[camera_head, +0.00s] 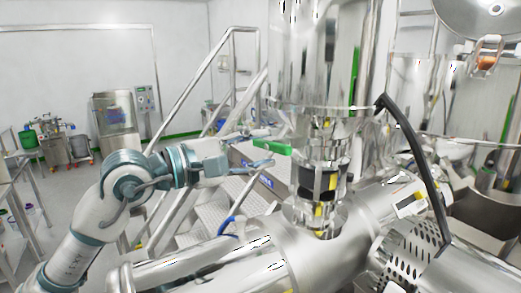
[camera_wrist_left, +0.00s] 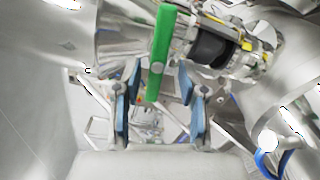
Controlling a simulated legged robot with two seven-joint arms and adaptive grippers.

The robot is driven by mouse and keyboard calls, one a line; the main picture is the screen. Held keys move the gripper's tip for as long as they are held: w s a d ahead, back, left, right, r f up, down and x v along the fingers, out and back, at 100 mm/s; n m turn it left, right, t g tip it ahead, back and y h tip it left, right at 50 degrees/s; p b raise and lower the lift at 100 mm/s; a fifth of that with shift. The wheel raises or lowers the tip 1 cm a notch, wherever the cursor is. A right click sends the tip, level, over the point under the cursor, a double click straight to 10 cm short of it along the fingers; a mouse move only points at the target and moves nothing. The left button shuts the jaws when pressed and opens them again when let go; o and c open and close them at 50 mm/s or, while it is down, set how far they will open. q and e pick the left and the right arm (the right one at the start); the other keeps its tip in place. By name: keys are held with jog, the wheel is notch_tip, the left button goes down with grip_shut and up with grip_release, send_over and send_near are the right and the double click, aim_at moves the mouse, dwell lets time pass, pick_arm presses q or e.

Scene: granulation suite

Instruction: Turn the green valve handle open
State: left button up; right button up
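The green valve handle (camera_head: 272,147) is a flat bar on the metal pipe fitting below the large steel vessel. In the left wrist view, the handle (camera_wrist_left: 160,50) stands nearly upright, slightly tilted, with its lower end between the fingers. My left gripper (camera_head: 263,148) reaches it from the left. Its two blue-grey fingers are open, one on each side of the handle's near end, and the left wrist view (camera_wrist_left: 161,80) shows gaps on both sides. My right gripper is not in view.
A steel vessel (camera_head: 315,60) stands above the valve, and a large horizontal pipe (camera_head: 330,245) lies below it. A black hose (camera_head: 425,165) curves down on the right. Metal stairs with railings (camera_head: 200,215) are behind my left arm. Open floor shows at the far left.

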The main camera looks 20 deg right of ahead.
pick_arm(q)
jog(key=shift+s+a, duration=0.1)
jog(key=shift+a, duration=0.2)
jog(key=shift+s+a+m+b, duration=0.8)
jog(key=shift+s+a+b, duration=0.7)
jog(key=shift+a, duration=6.2)
jog(key=w+d+p, duration=0.1)
jog(key=d, duration=0.4)
jog(key=w+d+p, duration=0.1)
jog(key=d, duration=0.5)
jog(key=w+d+p, duration=0.1)
jog(key=d+p, duration=0.1)
jog(key=d, duration=0.3)
jog(key=shift+d+r, duration=0.15)
jog(key=shift+d, duration=0.25)
jog(key=shift+a, duration=0.55)
jog(key=shift+s+d, duration=0.1)
grip_shut()
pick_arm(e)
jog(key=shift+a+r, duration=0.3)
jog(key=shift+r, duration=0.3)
